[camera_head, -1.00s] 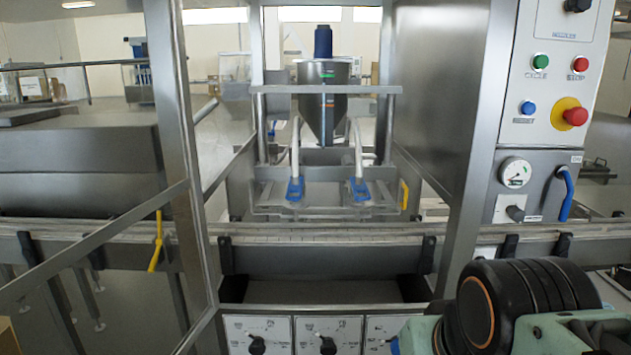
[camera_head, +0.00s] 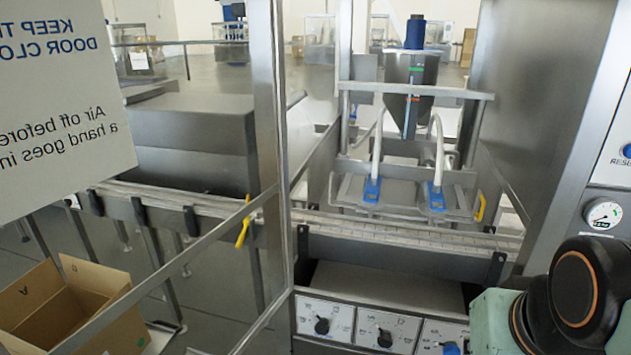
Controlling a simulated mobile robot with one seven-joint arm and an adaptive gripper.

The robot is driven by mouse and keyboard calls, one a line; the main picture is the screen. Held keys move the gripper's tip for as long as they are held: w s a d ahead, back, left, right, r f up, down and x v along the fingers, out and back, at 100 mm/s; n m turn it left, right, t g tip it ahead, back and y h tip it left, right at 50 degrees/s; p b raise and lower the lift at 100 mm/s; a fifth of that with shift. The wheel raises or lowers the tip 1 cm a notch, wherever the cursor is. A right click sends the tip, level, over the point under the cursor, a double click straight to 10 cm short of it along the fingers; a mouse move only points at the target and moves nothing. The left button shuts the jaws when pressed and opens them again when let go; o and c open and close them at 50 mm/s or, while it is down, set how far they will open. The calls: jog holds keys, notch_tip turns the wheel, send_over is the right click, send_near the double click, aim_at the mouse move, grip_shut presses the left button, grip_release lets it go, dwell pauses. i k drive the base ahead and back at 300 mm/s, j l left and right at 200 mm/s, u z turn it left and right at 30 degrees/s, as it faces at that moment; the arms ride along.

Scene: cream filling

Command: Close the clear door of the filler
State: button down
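The filler's clear door (camera_head: 165,269) stands open at the left. Its steel-edged panel slants from the upright post (camera_head: 270,150) out towards me and runs off the left of the picture. A white sign (camera_head: 65,90) about keeping the door closed shows at its upper left. The filler's front is uncovered; its steel hopper (camera_head: 408,92), white hoses and two blue-capped nozzles (camera_head: 372,190) are in plain view. My gripper is not in view; only a dark joint and pale green link of my arm show at the lower right.
A conveyor (camera_head: 400,228) crosses the filler's front above a row of knob panels (camera_head: 385,328). A yellow handle (camera_head: 243,232) shows through the door. An open cardboard box (camera_head: 75,305) is at the lower left. A gauge (camera_head: 602,213) is at the right.

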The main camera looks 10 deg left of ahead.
aim_at(65, 131)
jog(key=u, duration=2.35)
jog(key=i+j+u, duration=0.1)
jog(key=j+u, duration=0.2)
jog(key=i+j+u, duration=0.1)
jog(key=j+u, duration=0.15)
jog(key=i+j, duration=0.3)
jog(key=i+j+u, duration=0.15)
jog(key=i+j, duration=0.2)
jog(key=i, duration=0.15)
jog(key=i+z, duration=0.2)
jog(key=z, duration=0.15)
jog(key=i+z, duration=0.2)
jog(key=z, duration=0.15)
jog(key=i+j+z, duration=0.15)
jog(key=z, duration=0.2)
jog(key=i+z, duration=0.1)
jog(key=z, duration=0.35)
jog(key=i+j+z, duration=0.1)
jog(key=z, duration=0.3)
jog(key=i+j+z, duration=0.1)
jog(key=j+z, duration=0.15)
jog(key=z, duration=0.2)
jog(key=j+z, duration=0.15)
jog(key=z, duration=0.3)
jog(key=j+z, duration=0.2)
jog(key=z, duration=0.25)
jog(key=j+z, duration=0.4)
jog(key=i+j+z, duration=0.1)
jog(key=z, duration=0.3)
jog(key=j, duration=0.1)
